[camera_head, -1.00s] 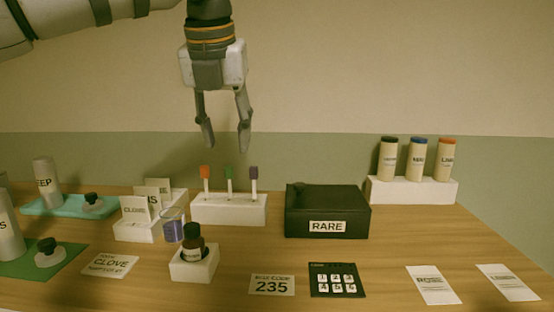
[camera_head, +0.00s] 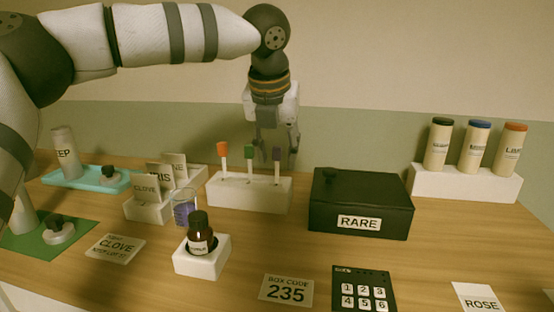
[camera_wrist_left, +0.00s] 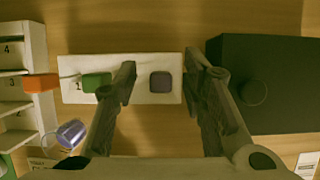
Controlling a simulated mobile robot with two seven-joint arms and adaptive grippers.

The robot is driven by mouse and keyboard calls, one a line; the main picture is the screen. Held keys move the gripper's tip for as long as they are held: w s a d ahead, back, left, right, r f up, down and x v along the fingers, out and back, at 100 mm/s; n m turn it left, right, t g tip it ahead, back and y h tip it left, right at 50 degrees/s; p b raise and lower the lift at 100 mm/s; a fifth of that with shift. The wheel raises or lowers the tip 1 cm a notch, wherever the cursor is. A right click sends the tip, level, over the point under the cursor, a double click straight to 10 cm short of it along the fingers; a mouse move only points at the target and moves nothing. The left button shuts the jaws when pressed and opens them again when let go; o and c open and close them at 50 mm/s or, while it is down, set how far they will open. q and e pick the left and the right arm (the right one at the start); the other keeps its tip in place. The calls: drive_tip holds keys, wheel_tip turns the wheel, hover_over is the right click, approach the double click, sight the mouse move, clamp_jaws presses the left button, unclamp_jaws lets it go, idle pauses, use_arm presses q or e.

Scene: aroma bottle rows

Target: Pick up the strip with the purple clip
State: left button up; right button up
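The strip with the purple clip (camera_head: 277,154) stands upright at the right end of a white holder (camera_head: 222,195). Strips with a green clip (camera_head: 249,151) and an orange clip (camera_head: 223,149) stand to its left. My left gripper (camera_head: 276,160) is open above and around the purple clip's place. In the left wrist view the purple clip (camera_wrist_left: 161,82) lies between the two open fingers (camera_wrist_left: 163,80), with a gap on both sides. The green clip (camera_wrist_left: 97,83) is just outside the left finger. My right gripper is not in view.
A black box marked RARE (camera_head: 330,216) stands close to the right of the holder. A glass beaker (camera_head: 185,208) and a brown bottle in a white stand (camera_head: 196,262) are in front. Three capped cylinders (camera_head: 473,148) stand at the back right.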

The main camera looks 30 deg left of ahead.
use_arm(q)
drive_tip(key=c, duration=0.8)
drive_tip(key=shift+r, duration=0.1)
drive_tip(key=shift+c, duration=0.4)
